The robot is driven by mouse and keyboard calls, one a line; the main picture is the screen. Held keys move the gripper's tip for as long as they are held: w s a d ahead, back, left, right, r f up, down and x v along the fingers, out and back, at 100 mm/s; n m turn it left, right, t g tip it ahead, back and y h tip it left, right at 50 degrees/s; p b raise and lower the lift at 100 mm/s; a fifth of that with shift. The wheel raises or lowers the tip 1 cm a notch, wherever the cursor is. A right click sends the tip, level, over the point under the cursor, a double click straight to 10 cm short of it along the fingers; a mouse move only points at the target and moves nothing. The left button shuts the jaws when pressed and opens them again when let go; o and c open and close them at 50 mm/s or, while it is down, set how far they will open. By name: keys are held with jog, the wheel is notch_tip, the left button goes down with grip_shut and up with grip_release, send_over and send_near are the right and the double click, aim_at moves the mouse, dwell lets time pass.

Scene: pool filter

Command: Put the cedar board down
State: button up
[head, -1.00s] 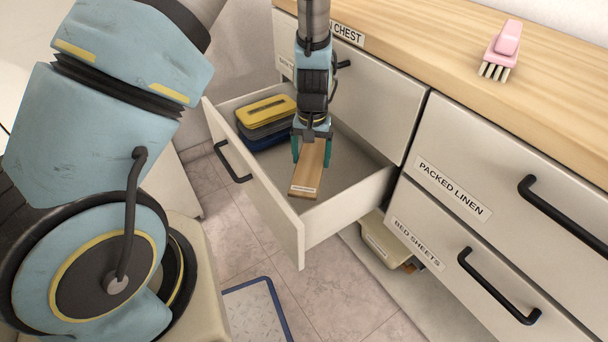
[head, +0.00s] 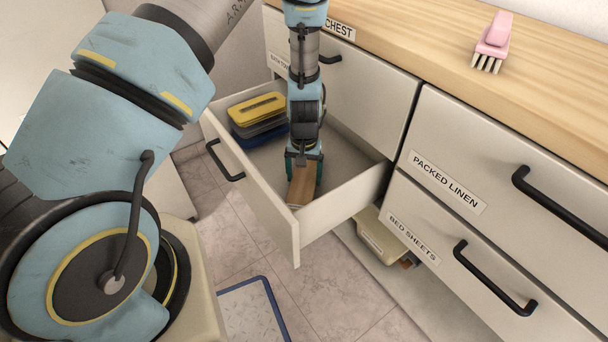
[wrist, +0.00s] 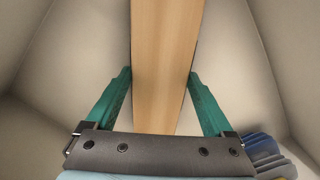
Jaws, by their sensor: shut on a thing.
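The cedar board (head: 301,186) is a light-brown wooden piece inside the open drawer (head: 262,208). In the wrist view the board (wrist: 166,60) runs lengthwise between the two green fingers. My gripper (head: 304,172) points down into the drawer and is shut on the board. It also shows in the wrist view (wrist: 163,85). The board is low in the drawer, near the front panel. Its lower end is partly hidden behind that panel, and I cannot tell whether it touches the drawer floor.
A stack of yellow, grey and blue cases (head: 258,114) lies at the drawer's back left. Drawer floor is bare right of my gripper. A pink brush (head: 493,42) is on the wooden counter (head: 420,45). A beige bin (head: 382,238) sits below, and a blue-edged mat (head: 252,312) lies on the floor.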

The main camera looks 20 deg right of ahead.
aim_at(304, 179)
jog(key=o, duration=1.4)
notch_tip(304, 179, up, 12)
jog(key=p, duration=0.1)
jog(key=a+r+n, duration=0.2)
jog(key=a+r, duration=0.4)
jog(key=a, duration=0.4)
jog(key=a+r+n+t, duration=0.1)
jog(key=a+r, duration=0.5)
jog(key=a, duration=0.4)
jog(key=a+r+n, duration=0.2)
jog(key=a+r, duration=0.4)
jog(key=a, duration=0.5)
jog(key=shift+s+a+n+t, duration=0.1)
jog(key=shift+s+n+t, duration=0.2)
